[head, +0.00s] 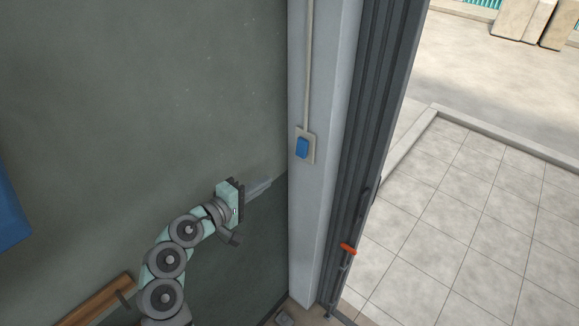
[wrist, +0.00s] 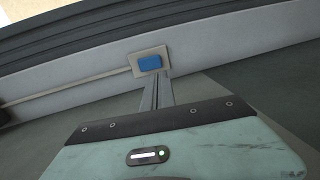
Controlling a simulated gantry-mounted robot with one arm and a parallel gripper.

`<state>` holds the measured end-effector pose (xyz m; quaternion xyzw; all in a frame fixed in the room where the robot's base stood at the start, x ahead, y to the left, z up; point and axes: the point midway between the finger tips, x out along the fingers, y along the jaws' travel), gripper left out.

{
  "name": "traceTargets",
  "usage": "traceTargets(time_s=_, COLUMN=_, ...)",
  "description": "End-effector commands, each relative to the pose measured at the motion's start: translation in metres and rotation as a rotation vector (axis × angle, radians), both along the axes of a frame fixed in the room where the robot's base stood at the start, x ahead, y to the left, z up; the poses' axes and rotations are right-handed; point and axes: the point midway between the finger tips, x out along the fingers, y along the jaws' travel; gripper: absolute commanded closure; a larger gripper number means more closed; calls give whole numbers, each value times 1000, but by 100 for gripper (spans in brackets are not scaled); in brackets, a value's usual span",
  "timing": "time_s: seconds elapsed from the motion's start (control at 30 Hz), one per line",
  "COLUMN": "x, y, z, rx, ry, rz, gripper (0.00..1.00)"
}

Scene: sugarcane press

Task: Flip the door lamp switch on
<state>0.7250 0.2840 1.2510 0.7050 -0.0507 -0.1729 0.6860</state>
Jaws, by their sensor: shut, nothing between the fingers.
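The door lamp switch (head: 302,148) is a blue rocker on a beige plate, fixed to the pale grey door post. A conduit runs up from it. The switch also shows in the wrist view (wrist: 150,62), just beyond the fingertips. My gripper (head: 269,183) is shut and empty, left of and below the switch in the head view, pointing toward the post. In the wrist view the closed fingers (wrist: 158,80) line up with the lower edge of the switch plate. I cannot tell whether they touch it. Which way the rocker is tipped is too small to tell.
The pale post (head: 313,230) stands beside a dark folded door (head: 365,130) with an orange-red handle (head: 348,249). Right of it is a tiled floor outside. A dark grey wall (head: 150,90) is behind my arm. A wooden piece (head: 100,300) and a blue object (head: 10,215) are at left.

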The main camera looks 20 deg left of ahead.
Motion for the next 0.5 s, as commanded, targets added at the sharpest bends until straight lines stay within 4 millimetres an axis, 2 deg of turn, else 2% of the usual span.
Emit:
traceTargets(time_s=0.17, x=17, y=-7, z=-2, rx=-3, ry=1, rz=-1, gripper=100)
traceTargets(time_s=0.5, x=84, y=-29, z=-14, rx=-4, ry=3, rz=-3, gripper=100)
